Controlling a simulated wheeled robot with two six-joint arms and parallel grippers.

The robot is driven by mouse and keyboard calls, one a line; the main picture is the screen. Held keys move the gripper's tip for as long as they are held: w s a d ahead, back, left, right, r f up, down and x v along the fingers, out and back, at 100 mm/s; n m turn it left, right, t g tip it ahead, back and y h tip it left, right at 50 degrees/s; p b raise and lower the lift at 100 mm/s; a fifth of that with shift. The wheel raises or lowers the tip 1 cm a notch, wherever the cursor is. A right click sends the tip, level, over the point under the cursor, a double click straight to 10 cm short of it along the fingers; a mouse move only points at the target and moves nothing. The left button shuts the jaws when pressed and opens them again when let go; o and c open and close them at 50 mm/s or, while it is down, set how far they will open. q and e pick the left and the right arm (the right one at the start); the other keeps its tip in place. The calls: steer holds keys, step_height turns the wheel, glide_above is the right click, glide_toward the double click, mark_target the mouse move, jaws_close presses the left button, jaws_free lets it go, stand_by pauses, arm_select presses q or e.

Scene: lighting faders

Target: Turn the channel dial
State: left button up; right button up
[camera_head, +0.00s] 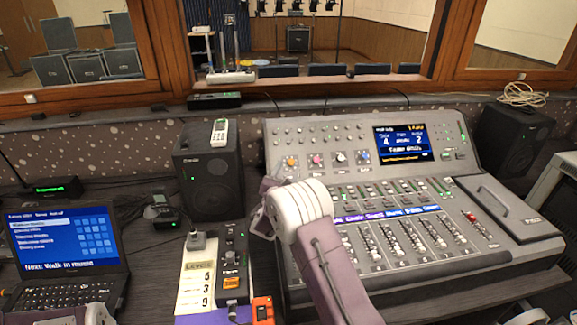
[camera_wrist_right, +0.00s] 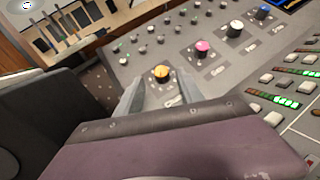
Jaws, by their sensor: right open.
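The mixing console (camera_head: 385,185) stands on the right of the desk. A row of coloured knobs sits on its upper left: an orange knob (camera_head: 292,161), a pink knob (camera_head: 317,158), a white knob (camera_head: 340,156) and a blue knob (camera_head: 363,155). I cannot read which is the channel dial. In the right wrist view, my open right gripper (camera_wrist_right: 160,92) points at the orange knob (camera_wrist_right: 161,73), which shows just beyond and between its fingertips; contact is not visible. In the head view the right gripper (camera_head: 266,208) is at the console's left edge, partly hidden by my wrist.
A screen (camera_head: 401,143) is set in the console, with faders below it. A black speaker (camera_head: 208,170) stands left of the console. A laptop (camera_head: 66,250) sits at far left.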

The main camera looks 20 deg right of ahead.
mark_target(291, 162)
steer(key=shift+x, duration=1.2)
steer(key=shift+w+d+r, duration=0.1)
steer(key=shift+w+d, duration=0.1)
steer(key=shift+d, duration=0.05)
jaws_close()
steer(key=shift+m+g, duration=0.3)
steer(key=shift+m, duration=0.1)
